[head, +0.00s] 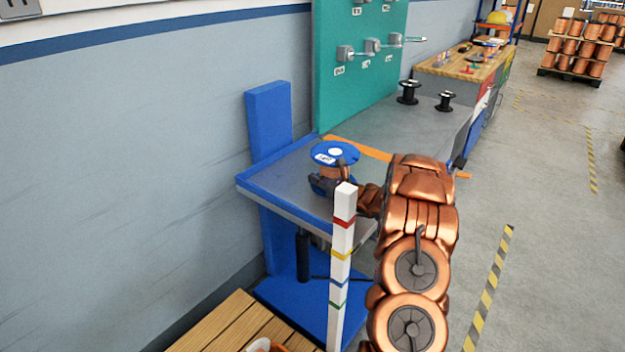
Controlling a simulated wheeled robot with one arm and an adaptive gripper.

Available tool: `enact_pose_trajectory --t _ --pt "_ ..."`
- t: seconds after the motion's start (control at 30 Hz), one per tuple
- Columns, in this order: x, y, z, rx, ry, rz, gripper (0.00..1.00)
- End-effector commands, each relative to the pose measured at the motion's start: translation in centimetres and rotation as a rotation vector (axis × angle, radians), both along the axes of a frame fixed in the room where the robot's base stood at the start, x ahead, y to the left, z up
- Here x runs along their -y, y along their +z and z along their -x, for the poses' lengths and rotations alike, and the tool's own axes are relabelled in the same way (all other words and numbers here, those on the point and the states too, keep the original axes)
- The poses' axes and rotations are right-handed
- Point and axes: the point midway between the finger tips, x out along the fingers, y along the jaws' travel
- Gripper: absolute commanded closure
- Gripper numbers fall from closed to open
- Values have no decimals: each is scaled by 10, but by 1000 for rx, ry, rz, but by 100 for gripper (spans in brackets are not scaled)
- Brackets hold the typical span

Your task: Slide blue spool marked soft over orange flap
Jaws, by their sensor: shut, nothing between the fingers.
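The blue spool (335,152) stands upright on the grey top of the blue-edged lift table (262,182). It has a blue top flange with a white label, too small to read surely, and a copper-coloured winding. The orange flap (362,149) lies along the far edge of that table, just beyond the spool, where the grey bench begins. My gripper (322,184) is shut and empty, low at the near side of the spool. Whether it touches the spool cannot be told. My arm and a striped post hide part of the table's right side.
The white post (343,240) with coloured bands stands in front of the table. Two black spools (409,92) (445,101) stand far along the grey bench (385,128). A teal panel (350,85) with pulleys rises at the left. The bench's near part is clear.

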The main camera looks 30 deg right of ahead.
Motion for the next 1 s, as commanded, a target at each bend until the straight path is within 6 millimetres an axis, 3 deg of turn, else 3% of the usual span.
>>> enact_pose_trajectory --t 0.6,1.0 --pt "40 1 -12 -1 -7 0 100" --pt "45 0 -14 0 -7 2 100"
